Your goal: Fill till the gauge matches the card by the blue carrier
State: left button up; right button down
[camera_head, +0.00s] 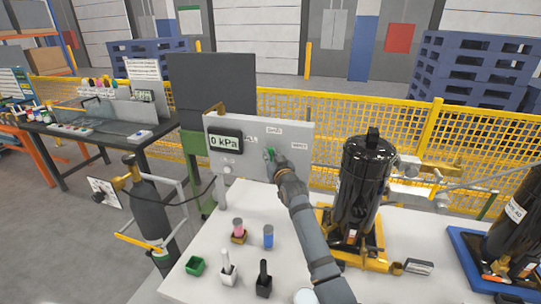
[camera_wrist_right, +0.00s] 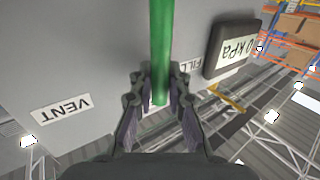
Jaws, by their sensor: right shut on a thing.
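The grey valve panel (camera_head: 240,175) stands at the back of the white table. Its gauge (camera_head: 225,141) reads 0 kPa; part of the gauge also shows in the right wrist view (camera_wrist_right: 234,50). My right gripper (camera_head: 274,160) is at the panel's green lever (camera_head: 269,153). In the right wrist view the lever (camera_wrist_right: 161,45) runs between the fingers (camera_wrist_right: 160,100), which are shut on it. The VENT label (camera_wrist_right: 61,109) and FILL label (camera_wrist_right: 187,67) lie on either side. The blue carrier (camera_head: 462,250) holds a black compressor at right. A small card (camera_head: 418,267) lies left of it, unreadable. My left gripper is not in view.
A black compressor (camera_head: 362,190) stands in a yellow carrier (camera_head: 374,258) right of my right arm. Small coloured holders, including a green cup (camera_head: 195,265) and a blue one (camera_head: 268,237), stand left of the arm. A dark cylinder (camera_head: 150,210) stands left of the table.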

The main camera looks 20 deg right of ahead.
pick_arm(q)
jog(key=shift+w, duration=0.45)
pick_arm(e)
jog(key=shift+w, duration=0.1)
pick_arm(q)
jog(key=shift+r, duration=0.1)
pick_arm(e)
jog(key=shift+f, duration=0.1)
